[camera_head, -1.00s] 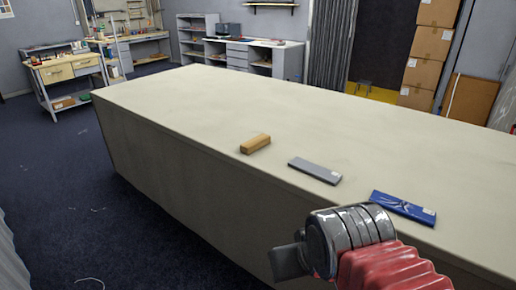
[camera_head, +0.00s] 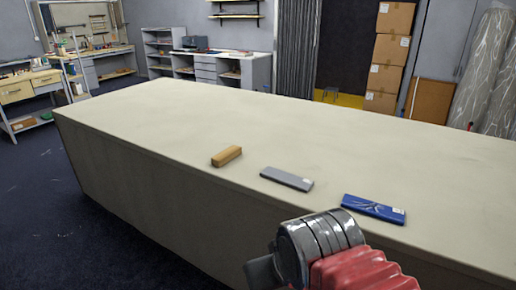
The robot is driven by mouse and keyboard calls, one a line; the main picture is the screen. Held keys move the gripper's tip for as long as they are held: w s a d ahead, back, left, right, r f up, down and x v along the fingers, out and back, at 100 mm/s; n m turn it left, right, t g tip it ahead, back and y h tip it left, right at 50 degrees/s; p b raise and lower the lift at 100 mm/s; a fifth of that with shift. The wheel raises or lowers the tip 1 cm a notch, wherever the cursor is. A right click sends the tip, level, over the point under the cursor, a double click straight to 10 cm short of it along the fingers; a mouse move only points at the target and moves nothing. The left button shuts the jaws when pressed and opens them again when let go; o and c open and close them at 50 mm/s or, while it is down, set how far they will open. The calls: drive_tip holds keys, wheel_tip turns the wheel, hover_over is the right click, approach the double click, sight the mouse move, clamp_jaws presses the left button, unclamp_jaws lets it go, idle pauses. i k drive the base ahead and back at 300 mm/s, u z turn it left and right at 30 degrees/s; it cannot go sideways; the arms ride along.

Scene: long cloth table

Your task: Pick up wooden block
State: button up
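The wooden block (camera_head: 227,156) is a small tan bar lying on the cloth table (camera_head: 190,113) near its front edge. It is the leftmost of three bars in a row. My gripper (camera_head: 262,272) is at the bottom of the view, in front of the table's side and to the lower right of the block, well apart from it. Only a dark stub of the gripper shows past the grey wrist and red arm, so its fingers cannot be made out. Nothing is seen held in it.
A grey bar (camera_head: 287,179) lies right of the block, and a blue bar (camera_head: 373,209) lies further right near the front edge. The rest of the tabletop is bare. Dark floor (camera_head: 40,205) is open at the left. Cardboard boxes (camera_head: 388,50) and workbenches stand behind.

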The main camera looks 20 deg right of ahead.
sight(225, 156)
drive_tip(key=u, duration=0.35)
drive_tip(key=i, duration=1)
drive_tip(key=u, duration=1)
drive_tip(key=i, duration=1.05)
drive_tip(key=u, duration=0.15)
